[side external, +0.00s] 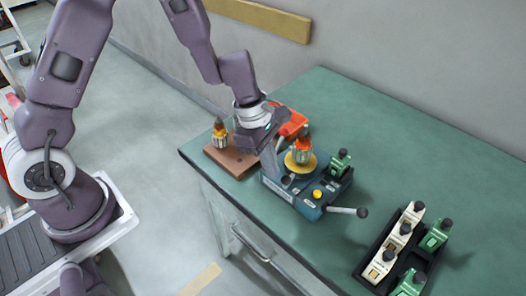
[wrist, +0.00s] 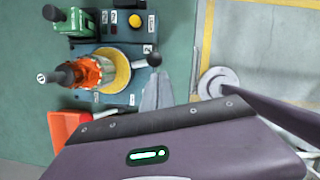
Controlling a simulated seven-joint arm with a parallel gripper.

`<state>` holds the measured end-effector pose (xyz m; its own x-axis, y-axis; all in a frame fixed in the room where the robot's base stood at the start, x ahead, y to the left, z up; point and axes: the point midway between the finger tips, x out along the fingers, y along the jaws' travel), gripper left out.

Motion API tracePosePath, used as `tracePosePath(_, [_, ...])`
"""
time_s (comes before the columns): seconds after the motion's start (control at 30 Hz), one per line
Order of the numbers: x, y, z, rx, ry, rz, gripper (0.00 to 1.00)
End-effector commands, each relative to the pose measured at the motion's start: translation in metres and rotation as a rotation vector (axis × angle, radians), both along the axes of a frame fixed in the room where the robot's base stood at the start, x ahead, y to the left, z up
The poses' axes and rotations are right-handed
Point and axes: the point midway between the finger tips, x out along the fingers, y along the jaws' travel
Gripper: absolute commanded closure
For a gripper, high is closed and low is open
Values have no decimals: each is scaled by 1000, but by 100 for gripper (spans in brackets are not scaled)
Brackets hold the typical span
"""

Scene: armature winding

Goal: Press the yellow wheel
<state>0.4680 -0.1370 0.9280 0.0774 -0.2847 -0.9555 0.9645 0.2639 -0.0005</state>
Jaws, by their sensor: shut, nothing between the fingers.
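The yellow wheel (side external: 291,164) is a flat disc around the base of an orange-topped armature (side external: 303,150) on the blue machine (side external: 297,203). In the wrist view the wheel (wrist: 121,68) shows as a yellow ring beside the orange armature (wrist: 88,72). My gripper (side external: 275,172) is shut and empty, pointing down close to the left side of the wheel in the side view. In the wrist view its grey fingertips (wrist: 157,80) lie just right of and below the wheel, near a black ball knob (wrist: 154,60). I cannot tell whether they touch anything.
A yellow button (side external: 317,194), a green block (side external: 340,162) and a black-knobbed lever (side external: 348,211) are on the machine. A brown board (side external: 229,159) holds another armature. An orange-red tray (side external: 292,120) stands behind. A black rack (side external: 372,268) holds several blocks at right.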

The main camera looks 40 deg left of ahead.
Motion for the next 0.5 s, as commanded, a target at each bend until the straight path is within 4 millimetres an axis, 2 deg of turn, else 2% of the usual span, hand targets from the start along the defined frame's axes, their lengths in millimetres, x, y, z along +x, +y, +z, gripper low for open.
tracePosePath(0.5, [-1, -11, 0, -2, 0, -6, 100])
